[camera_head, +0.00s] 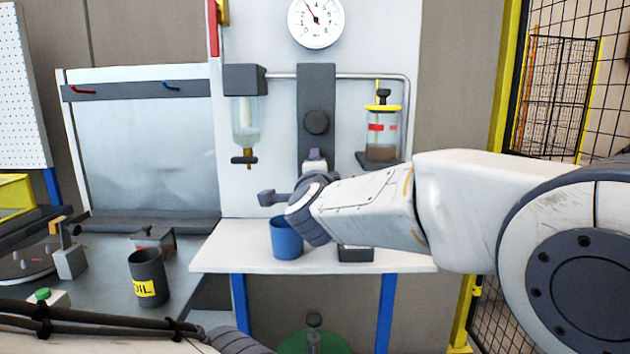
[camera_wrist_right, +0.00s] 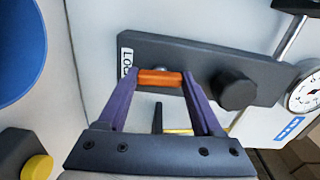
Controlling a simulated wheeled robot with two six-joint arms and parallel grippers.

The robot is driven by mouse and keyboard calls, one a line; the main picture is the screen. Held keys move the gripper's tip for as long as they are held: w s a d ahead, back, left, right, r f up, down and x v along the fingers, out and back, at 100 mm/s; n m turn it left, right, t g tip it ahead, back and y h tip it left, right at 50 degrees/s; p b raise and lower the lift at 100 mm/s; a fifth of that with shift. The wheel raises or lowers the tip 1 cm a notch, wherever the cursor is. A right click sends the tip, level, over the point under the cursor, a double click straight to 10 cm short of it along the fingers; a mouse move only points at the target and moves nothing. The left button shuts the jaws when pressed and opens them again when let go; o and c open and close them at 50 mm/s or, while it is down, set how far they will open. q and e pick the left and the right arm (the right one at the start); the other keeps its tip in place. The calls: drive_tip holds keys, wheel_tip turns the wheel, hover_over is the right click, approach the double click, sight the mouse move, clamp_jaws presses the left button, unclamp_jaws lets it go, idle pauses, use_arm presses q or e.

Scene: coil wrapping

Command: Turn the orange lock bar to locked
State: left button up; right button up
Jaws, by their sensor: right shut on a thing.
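The orange lock bar (camera_wrist_right: 160,77) sits on a dark plate (camera_wrist_right: 215,68) near a white label that partly reads "LOC" (camera_wrist_right: 126,66). In the right wrist view the bar lies roughly along the plate's length. My right gripper (camera_wrist_right: 162,78) has its purple fingers shut on the bar's two ends. In the head view the plate (camera_head: 316,90) stands upright on the white panel. My right wrist hides the bar there; only a bit of purple finger shows. My left forearm crosses the bottom left, but its gripper is out of view.
A round dark knob (camera_head: 316,122) is on the plate. A blue cup (camera_head: 286,239) stands on the white shelf (camera_head: 235,243) close by my right wrist. A glass oiler (camera_head: 246,122) hangs left and a jar (camera_head: 382,135) right. An OIL can (camera_head: 148,277) stands on the left bench.

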drive_tip(key=shift+m, duration=0.5)
drive_tip(key=o, duration=1.4)
drive_tip(key=shift+c, duration=0.2)
drive_tip(key=shift+s, duration=0.1)
drive_tip(key=s, duration=1)
drive_tip(key=shift+s+b, duration=0.15)
drive_tip(key=shift+b, duration=0.25)
